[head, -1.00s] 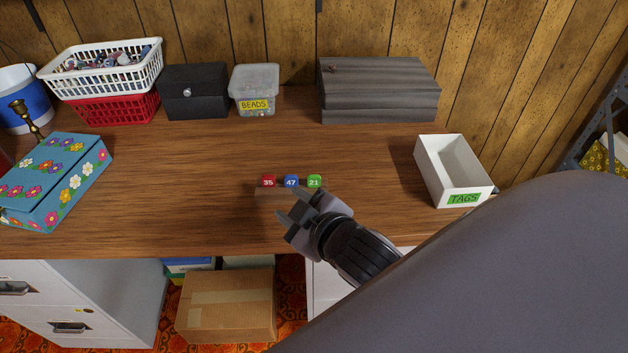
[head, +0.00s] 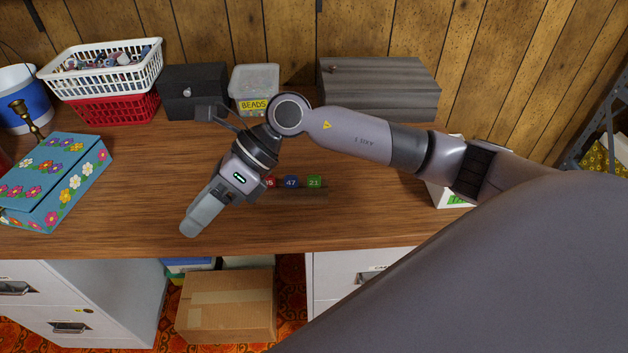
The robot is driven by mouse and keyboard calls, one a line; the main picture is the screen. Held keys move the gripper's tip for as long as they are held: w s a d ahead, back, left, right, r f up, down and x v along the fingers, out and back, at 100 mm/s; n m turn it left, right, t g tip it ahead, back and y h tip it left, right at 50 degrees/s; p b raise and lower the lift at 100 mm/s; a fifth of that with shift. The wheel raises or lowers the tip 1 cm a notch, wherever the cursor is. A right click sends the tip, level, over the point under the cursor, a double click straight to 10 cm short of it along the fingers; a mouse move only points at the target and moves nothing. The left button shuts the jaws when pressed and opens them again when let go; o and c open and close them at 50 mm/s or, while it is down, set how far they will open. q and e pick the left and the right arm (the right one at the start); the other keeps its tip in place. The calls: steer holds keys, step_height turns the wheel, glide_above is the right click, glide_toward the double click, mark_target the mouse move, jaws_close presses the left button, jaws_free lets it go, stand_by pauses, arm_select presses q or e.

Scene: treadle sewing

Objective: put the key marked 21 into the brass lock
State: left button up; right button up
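The green tag marked 21 (head: 314,182) sits at the right end of a small row on the desk, in or behind a low wooden strip (head: 311,194). The key part under it is not visible. My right gripper (head: 190,229) points down and left over the front of the desk, left of the tags and apart from them. It is seen edge-on, so its opening does not show. I cannot make out a brass lock for certain; a small brownish fitting (head: 332,69) shows on the grey wooden box (head: 385,92). My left gripper is out of view.
A blue tag 47 (head: 291,182) and a red tag 35 (head: 270,182), partly covered by my arm, stand beside it. A black box (head: 180,80), a BEADS tub (head: 262,76), baskets (head: 120,70) and a flowered box (head: 50,180) stand around. A white tray (head: 440,196) is mostly hidden.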

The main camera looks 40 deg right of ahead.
steer(key=w+d+f+h, duration=0.25)
steer(key=d+h, duration=0.25)
steer(key=d, duration=0.5)
steer(key=r+h, duration=0.2)
steer(key=h, duration=0.4)
glide_above(314, 176)
steer(key=a, duration=0.1)
steer(key=shift+w, duration=0.3)
steer(key=shift+d+f, duration=0.2)
steer(key=shift+d, duration=0.1)
steer(key=f, duration=0.5)
steer(key=shift+s+d+f, duration=0.2)
steer(key=shift+s+f, duration=0.05)
steer(key=shift+s, duration=0.1)
steer(key=shift+f, duration=0.55)
jaws_close()
